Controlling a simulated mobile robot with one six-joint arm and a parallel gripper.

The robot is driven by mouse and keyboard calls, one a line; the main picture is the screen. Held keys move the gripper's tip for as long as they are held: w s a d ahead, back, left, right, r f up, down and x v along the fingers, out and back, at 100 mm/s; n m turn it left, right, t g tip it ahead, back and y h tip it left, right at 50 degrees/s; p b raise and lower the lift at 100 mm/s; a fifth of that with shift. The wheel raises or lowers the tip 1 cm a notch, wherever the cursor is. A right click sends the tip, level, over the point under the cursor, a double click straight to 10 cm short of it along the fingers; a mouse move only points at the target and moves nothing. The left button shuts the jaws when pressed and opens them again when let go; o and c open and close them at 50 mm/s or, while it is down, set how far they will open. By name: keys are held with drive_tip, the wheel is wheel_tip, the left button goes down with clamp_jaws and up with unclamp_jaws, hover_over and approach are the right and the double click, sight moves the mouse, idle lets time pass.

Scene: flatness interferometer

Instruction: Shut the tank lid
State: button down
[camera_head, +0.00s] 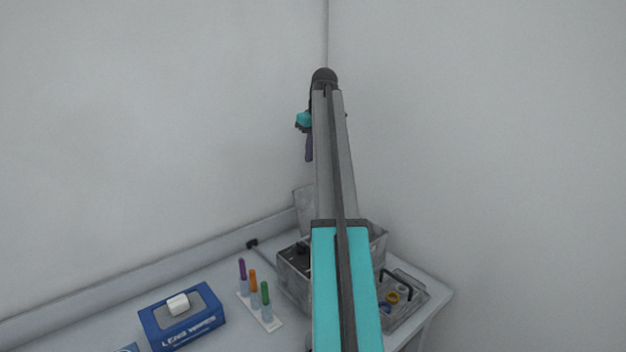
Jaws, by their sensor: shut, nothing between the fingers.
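The tank (293,284) is a grey, see-through-looking box at the back corner of the bench, with dark items inside. My arm crosses in front of it and hides its middle. A pale grey upright panel (303,204) rises behind the tank and looks like its raised lid; its right part is hidden by my arm. My gripper (309,157) hangs pointing down at the far end of my arm, above the panel in the picture. It is small and partly hidden, shut and empty, apart from the tank and panel.
On the bench (245,338), a blue lens wipes box (183,318) stands at left. A white rack (268,320) holds purple, orange and green-capped tubes. A clear tray (408,307) with a dark handle and small round parts is right of the tank. Walls meet close behind.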

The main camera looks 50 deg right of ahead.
drive_tip(key=shift+s+r, duration=0.1)
drive_tip(key=shift+d+f, duration=0.1)
drive_tip(key=shift+f, duration=0.1)
wheel_tip(320, 180, down, 9)
drive_tip(key=s+p, duration=0.1)
drive_tip(key=p, duration=0.3)
drive_tip(key=shift+s+p, duration=0.2)
drive_tip(key=shift+p, duration=0.15)
idle(0.5)
drive_tip(key=shift+a, duration=0.35)
